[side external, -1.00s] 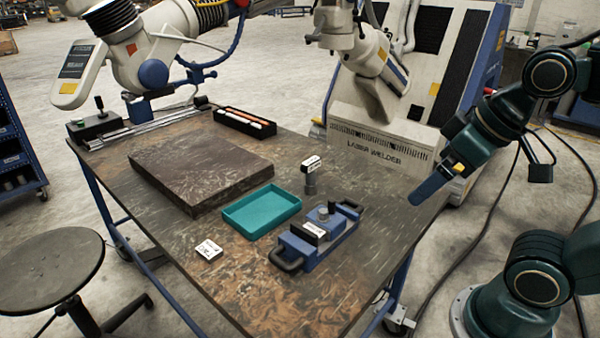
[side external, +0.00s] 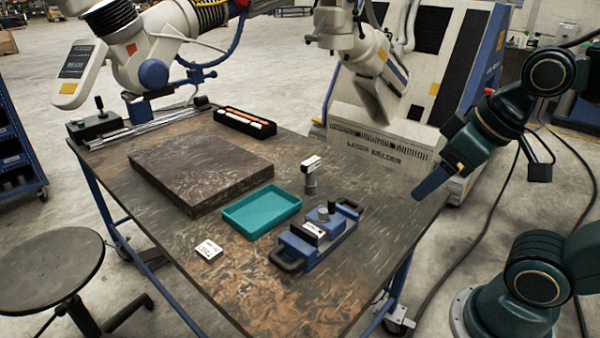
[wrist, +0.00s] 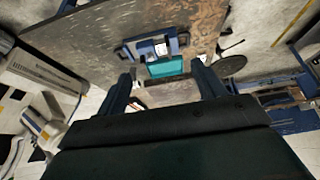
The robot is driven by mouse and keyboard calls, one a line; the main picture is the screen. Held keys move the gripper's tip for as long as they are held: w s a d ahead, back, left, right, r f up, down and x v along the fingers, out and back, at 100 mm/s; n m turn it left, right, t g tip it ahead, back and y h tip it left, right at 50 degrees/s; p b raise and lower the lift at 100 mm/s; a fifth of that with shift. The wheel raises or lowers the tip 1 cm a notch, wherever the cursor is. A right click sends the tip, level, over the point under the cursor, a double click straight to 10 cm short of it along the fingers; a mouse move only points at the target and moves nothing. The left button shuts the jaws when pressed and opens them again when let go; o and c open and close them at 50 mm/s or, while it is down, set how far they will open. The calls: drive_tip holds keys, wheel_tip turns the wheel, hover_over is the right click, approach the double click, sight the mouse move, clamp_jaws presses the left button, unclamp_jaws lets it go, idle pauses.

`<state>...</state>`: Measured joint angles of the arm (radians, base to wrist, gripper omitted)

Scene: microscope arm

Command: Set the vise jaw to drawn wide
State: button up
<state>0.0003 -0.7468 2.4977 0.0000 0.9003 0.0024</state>
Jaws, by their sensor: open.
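The blue vise (side external: 316,240) sits on the table near its front right edge, with a dark handle at each end. A labelled block and a round knob show on top of it; how far apart its jaws stand is too small to tell. It also shows in the wrist view (wrist: 150,46), beyond my fingers. My gripper (side external: 425,190) is at the right, above the table's right edge and apart from the vise. In the wrist view my gripper (wrist: 160,85) has its two blue fingers spread wide with nothing between them.
A teal tray (side external: 261,212) lies left of the vise. A small post with a label (side external: 311,178) stands behind it, and a white card (side external: 208,250) lies in front of the tray. A large dark slab (side external: 200,170) covers the table's middle left. The front of the table is clear.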

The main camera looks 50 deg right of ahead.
drive_tip(key=shift+w, duration=0.15)
drive_tip(key=c, duration=0.4)
drive_tip(key=shift+w+d+r, duration=0.1)
drive_tip(key=shift+w+r, duration=0.05)
drive_tip(key=shift+w, duration=0.1)
drive_tip(key=shift+c, duration=0.7)
drive_tip(key=m+g, duration=0.6)
drive_tip(key=m, duration=0.5)
hover_over(332, 200)
wheel_tip(332, 200, down, 10)
drive_tip(key=shift+d, duration=0.1)
wheel_tip(332, 200, down, 14)
drive_tip(key=shift+r, duration=0.1)
